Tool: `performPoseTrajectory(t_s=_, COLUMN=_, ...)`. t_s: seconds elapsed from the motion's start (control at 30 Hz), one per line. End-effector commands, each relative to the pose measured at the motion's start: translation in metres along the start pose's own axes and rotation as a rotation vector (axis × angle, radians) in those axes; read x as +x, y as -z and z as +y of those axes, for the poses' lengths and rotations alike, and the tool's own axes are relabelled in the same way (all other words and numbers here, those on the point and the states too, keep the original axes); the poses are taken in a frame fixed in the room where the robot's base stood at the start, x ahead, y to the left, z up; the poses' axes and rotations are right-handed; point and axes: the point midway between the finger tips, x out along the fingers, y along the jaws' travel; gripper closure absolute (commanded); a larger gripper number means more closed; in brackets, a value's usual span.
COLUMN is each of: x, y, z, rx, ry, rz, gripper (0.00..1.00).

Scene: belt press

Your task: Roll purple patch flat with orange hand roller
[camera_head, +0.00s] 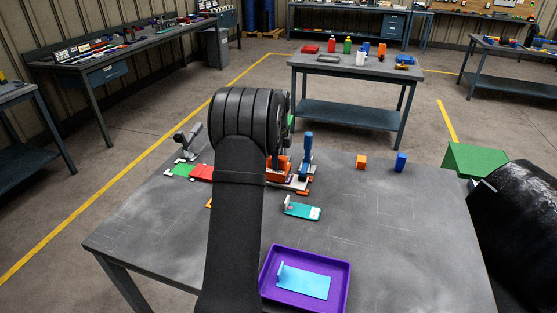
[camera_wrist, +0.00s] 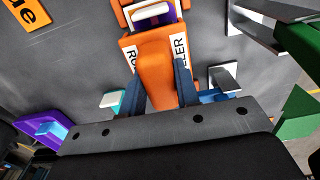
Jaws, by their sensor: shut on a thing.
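The orange hand roller (camera_wrist: 155,62) fills the middle of the wrist view, with white label strips showing parts of the word ROLLER. My gripper (camera_wrist: 158,82) is shut on it, one dark blue finger on each side. Its front end, with a white part (camera_wrist: 150,12), is at the top of the view. Purple (camera_wrist: 166,18) shows beside that white part, perhaps the purple patch; its outline is mostly hidden. Whether the roller touches it I cannot tell. In the head view my arm hides the gripper, and orange parts (camera_head: 280,176) show just right of it.
A purple tray (camera_head: 347,283) with a light blue plate (camera_head: 305,281) sits at the table's front. A teal tagged piece (camera_head: 302,210) lies mid-table. A blue upright post (camera_head: 307,145) stands near the work area. Orange (camera_head: 361,161) and blue (camera_head: 400,162) blocks stand right; the table's right side is mostly clear.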

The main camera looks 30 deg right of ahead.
Motion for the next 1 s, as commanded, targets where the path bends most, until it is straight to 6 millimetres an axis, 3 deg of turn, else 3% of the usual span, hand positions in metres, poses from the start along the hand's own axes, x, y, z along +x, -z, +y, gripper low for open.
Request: performPoseTrajectory(t_s=1.0, x=0.003, y=0.011, z=0.001, rx=-0.001, ry=-0.002, rz=0.000, gripper=0.89)
